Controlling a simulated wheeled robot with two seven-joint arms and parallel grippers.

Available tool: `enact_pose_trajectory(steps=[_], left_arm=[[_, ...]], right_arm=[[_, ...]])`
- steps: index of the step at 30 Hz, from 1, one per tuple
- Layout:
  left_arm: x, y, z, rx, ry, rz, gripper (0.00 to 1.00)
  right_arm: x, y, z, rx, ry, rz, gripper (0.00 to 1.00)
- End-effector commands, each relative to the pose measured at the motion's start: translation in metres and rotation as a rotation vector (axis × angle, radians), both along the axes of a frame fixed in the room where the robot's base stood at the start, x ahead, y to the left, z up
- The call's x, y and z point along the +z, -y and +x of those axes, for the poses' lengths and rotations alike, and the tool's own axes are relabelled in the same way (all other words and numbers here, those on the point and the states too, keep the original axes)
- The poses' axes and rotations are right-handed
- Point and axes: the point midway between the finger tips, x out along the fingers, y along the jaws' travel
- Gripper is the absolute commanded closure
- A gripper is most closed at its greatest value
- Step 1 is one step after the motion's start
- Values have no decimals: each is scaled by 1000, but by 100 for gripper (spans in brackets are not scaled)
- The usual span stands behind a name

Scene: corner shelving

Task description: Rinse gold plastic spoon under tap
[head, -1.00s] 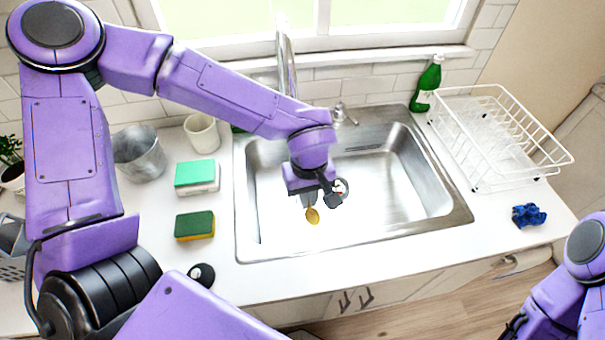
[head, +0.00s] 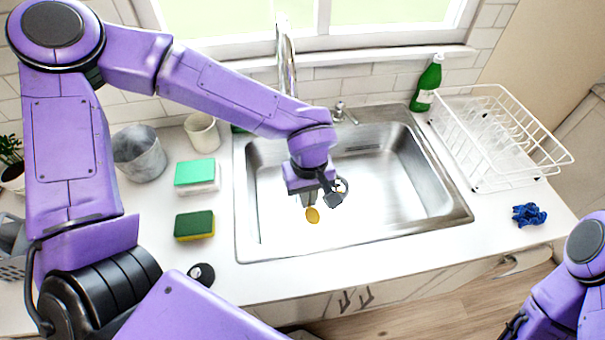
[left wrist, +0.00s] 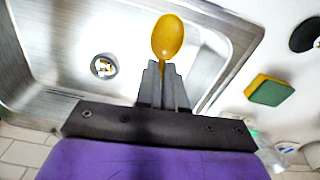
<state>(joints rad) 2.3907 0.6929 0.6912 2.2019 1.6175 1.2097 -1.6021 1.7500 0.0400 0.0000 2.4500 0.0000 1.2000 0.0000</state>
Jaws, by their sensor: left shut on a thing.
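The gold plastic spoon (head: 312,215) is held over the steel sink (head: 400,226), its bowl pointing down and toward the front. In the left wrist view the gold spoon (left wrist: 167,38) stands out past the fingertips, with its handle between them. My left gripper (left wrist: 165,75) is shut on the handle; in the head view the left gripper (head: 318,188) is over the basin, largely hidden by my wrist. The tap (head: 285,55) rises behind the sink, its lower part hidden behind my left arm. I see no water running. My right arm shows at the lower right, but its fingers are out of view.
Two sponges (head: 195,226) (head: 196,176), a cup (head: 202,132) and a grey pot (head: 140,155) stand left of the sink. A green bottle (head: 427,85), a white dish rack (head: 510,145) and a blue cloth (head: 529,214) are on the right. The drain (left wrist: 103,66) is visible.

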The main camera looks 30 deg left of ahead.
Motion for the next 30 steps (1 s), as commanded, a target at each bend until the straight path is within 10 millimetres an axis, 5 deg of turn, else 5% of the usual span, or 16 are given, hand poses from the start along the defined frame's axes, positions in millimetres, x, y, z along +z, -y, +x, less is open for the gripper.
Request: enact_pose_trajectory(steps=[10, 21, 30], left_arm=[[19, 10, -14, -4, -1, 0, 100], [38, 29, -38, -1, 1, -1, 100], [40, 30, -40, 0, 0, 0, 100]], right_arm=[[23, 0, 0, 0, 0, 0, 59], [17, 0, 0, 0, 0, 0, 59], [18, 0, 0, 0, 0, 0, 59]])
